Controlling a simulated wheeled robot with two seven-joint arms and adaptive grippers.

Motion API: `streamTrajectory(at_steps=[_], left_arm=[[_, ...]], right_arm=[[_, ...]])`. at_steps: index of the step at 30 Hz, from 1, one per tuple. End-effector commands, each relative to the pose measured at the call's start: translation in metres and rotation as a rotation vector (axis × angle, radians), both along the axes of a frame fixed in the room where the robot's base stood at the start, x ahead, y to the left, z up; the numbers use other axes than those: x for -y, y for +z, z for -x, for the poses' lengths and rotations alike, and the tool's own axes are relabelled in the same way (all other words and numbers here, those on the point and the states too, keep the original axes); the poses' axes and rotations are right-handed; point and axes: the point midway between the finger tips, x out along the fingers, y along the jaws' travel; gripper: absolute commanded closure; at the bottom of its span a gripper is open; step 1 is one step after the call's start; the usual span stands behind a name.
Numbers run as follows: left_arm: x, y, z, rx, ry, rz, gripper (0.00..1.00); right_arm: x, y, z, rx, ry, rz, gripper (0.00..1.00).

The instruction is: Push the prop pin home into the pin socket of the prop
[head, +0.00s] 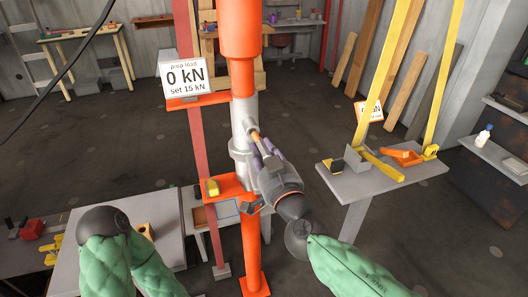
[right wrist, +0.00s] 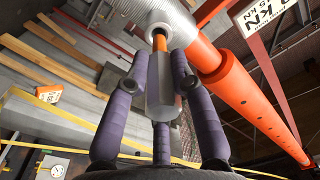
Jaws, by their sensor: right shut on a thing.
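The prop (head: 243,115) stands upright in the middle of the head view, with orange tubes above and below a grey metal section. My right gripper (head: 264,152) is at the right side of that grey section, its purple fingers shut on the prop pin (head: 256,138). In the right wrist view the fingers (right wrist: 160,85) close around the pin's grey grip (right wrist: 162,98). The pin's orange shaft (right wrist: 160,42) points at the grey tube (right wrist: 152,14), its front end at a round opening there. How deep it sits is unclear. My left gripper is out of view.
A load sign (head: 188,77) reads 0 kN, set 15 kN, left of the prop. A yellow piece (head: 212,187) sits on the orange bracket below. A grey side table (head: 340,187) with yellow and orange parts stands at the right. A workbench (head: 168,232) is at the lower left.

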Motion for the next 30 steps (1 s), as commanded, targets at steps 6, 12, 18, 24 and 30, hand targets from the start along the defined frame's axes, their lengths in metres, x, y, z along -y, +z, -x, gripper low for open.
streamTrajectory(at_steps=[6, 12, 18, 24, 30], left_arm=[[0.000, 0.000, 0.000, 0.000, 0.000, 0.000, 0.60], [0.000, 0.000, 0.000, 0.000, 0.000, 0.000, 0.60], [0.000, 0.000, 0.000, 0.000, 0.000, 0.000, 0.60], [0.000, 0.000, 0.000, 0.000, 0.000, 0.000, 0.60], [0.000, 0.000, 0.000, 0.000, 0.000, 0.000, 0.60]], right_arm=[[-0.001, 0.000, -0.006, 0.000, -0.001, 0.000, 1.00], [-0.002, 0.001, -0.011, 0.001, -0.001, 0.000, 1.00], [-0.004, 0.000, -0.016, 0.000, -0.001, 0.000, 1.00], [-0.005, 0.000, -0.021, 0.000, 0.000, 0.000, 1.00], [-0.007, 0.000, -0.026, 0.000, 0.000, 0.000, 1.00]])
